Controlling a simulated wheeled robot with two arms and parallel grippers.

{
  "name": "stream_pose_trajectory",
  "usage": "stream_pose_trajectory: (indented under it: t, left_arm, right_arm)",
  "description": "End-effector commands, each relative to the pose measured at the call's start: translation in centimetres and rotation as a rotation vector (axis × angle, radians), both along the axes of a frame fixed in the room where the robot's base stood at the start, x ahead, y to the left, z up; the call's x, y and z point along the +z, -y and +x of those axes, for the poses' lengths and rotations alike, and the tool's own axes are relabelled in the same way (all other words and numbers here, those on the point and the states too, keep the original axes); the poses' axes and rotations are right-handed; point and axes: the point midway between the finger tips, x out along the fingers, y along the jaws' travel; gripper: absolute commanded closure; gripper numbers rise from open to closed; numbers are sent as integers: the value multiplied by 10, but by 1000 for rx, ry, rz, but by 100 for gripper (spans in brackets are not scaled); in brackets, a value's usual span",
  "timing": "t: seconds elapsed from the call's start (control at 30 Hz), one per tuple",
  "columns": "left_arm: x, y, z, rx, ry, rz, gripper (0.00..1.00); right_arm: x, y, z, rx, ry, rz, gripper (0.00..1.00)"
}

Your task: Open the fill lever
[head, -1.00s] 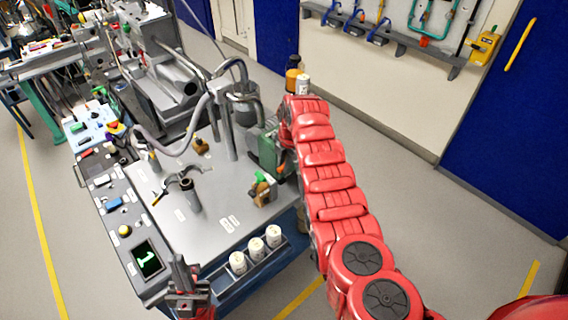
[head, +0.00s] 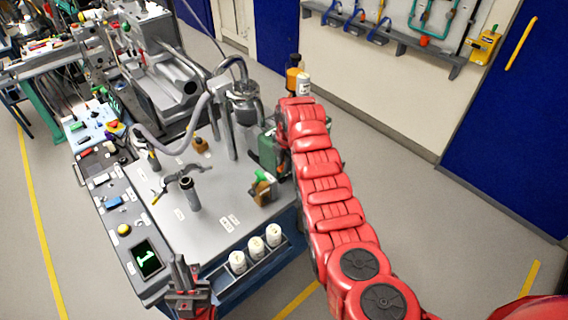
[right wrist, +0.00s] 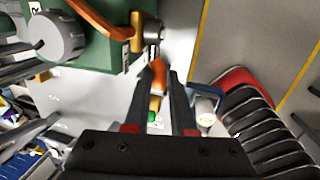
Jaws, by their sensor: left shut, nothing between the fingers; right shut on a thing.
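In the head view the green box (head: 268,152) is partly covered by my red right arm, and the right gripper is hidden behind that arm. My left gripper (head: 182,268) is shut and empty at the bottom of the head view, near the cart's front corner, apart from the lever.
The grey cart top (head: 205,235) carries a brown bottle with a green cap (head: 262,188) and a dark upright tube (head: 189,193). White cups (head: 255,248) stand in a front rack. A metal vessel (head: 244,102) with a hose stands behind. The floor right is clear.

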Motion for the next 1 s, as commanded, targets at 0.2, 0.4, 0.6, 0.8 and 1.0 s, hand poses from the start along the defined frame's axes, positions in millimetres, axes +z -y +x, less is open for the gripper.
stream_pose_trajectory:
  t: [0.2,0.4,0.6,0.8,1.0]
  left_arm:
    - [-10,0,0,0,0,0,100]
    - [-19,0,0,0,0,0,100]
    - [-27,0,0,0,0,0,100]
    - [-26,0,0,0,0,0,100]
    - [-25,0,0,0,0,0,100]
  right_arm:
    - [-7,-2,-1,2,43,-59,100]
    - [-11,-3,-1,2,98,-130,100]
    - [-18,-6,-3,3,177,-239,100]
    - [-25,-5,-4,4,251,-351,100]
    - [-30,-4,-3,4,302,-422,100]
